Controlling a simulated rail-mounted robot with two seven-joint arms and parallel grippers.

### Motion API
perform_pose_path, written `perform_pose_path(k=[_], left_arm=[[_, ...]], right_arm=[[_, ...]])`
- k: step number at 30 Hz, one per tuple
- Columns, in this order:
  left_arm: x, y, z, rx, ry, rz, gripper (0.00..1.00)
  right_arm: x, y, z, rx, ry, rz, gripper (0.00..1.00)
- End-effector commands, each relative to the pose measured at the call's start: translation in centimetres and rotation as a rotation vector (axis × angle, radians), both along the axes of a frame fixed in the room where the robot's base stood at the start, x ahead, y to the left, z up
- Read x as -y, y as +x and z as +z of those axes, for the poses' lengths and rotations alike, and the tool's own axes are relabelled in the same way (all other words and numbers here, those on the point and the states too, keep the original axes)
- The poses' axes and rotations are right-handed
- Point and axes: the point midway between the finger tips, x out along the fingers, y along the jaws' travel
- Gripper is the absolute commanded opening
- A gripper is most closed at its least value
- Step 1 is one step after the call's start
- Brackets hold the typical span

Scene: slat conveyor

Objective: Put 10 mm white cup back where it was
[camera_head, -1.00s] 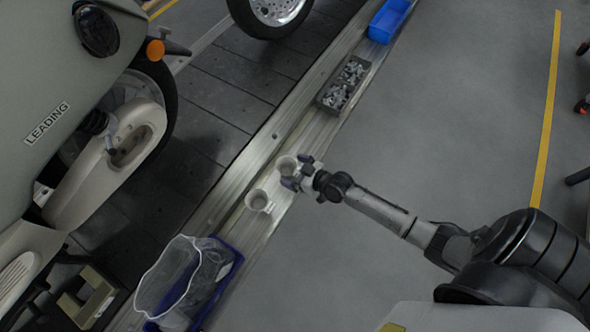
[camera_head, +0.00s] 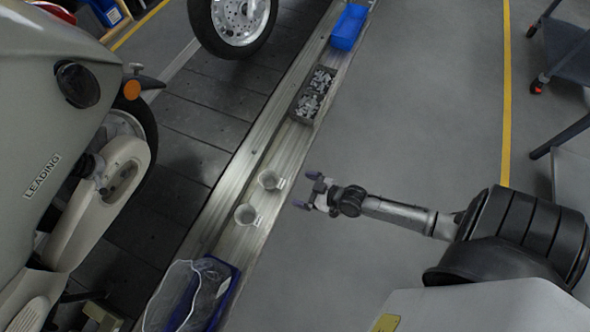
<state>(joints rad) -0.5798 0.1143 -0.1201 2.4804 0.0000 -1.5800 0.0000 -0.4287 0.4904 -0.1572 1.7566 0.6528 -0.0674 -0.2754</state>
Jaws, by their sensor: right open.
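Two small light cups stand on the metal rail beside the slat conveyor. The upper cup (camera_head: 269,180) is the nearer one to my right gripper, and the lower cup (camera_head: 246,215) stands a little below and left of it. I cannot tell which is the 10 mm one. My right gripper (camera_head: 306,190) is open and empty, a short way right of the upper cup and apart from it, over the grey floor beside the rail. My left gripper is not in view.
A dark tray of metal parts (camera_head: 314,95) and a blue bin (camera_head: 349,26) sit farther up the rail (camera_head: 228,191). A blue crate with a clear bag (camera_head: 212,283) sits below the cups. A scooter (camera_head: 40,130) stands on the conveyor at left.

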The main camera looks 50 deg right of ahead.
Motion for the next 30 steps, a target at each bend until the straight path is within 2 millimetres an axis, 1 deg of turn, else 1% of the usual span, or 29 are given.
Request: perform_pose_path(k=[1,5,8,11,14,15,18,21,25,30], left_arm=[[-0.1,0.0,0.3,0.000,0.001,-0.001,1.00],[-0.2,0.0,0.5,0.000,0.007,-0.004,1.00],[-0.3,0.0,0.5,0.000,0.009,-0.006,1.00],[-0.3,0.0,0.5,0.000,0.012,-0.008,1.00],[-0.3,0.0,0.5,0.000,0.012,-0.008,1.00],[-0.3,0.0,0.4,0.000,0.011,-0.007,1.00],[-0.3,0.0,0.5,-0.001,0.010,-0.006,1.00],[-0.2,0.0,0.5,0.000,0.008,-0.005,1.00],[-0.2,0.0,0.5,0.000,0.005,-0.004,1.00],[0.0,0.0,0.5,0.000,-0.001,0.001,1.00]], right_arm=[[0.1,-0.4,0.3,-0.001,-0.001,0.000,0.99],[0.3,-0.9,0.4,0.000,-0.001,0.000,0.99],[-0.2,-1.1,0.5,-0.011,0.001,0.008,0.99],[-2.0,-1.6,0.7,-0.059,0.001,0.037,0.99],[-4.9,-2.7,1.2,-0.155,-0.010,0.084,0.99],[-6.1,-3.3,1.6,-0.204,-0.021,0.100,0.99],[-8.5,-4.9,2.9,-0.327,-0.058,0.122,0.99],[-9.8,-6.8,4.3,-0.452,-0.102,0.110,0.99],[-10.2,-9.3,6.4,-0.598,-0.153,0.058,0.99],[-9.8,-12.1,8.8,-0.743,-0.192,-0.029,0.99]])
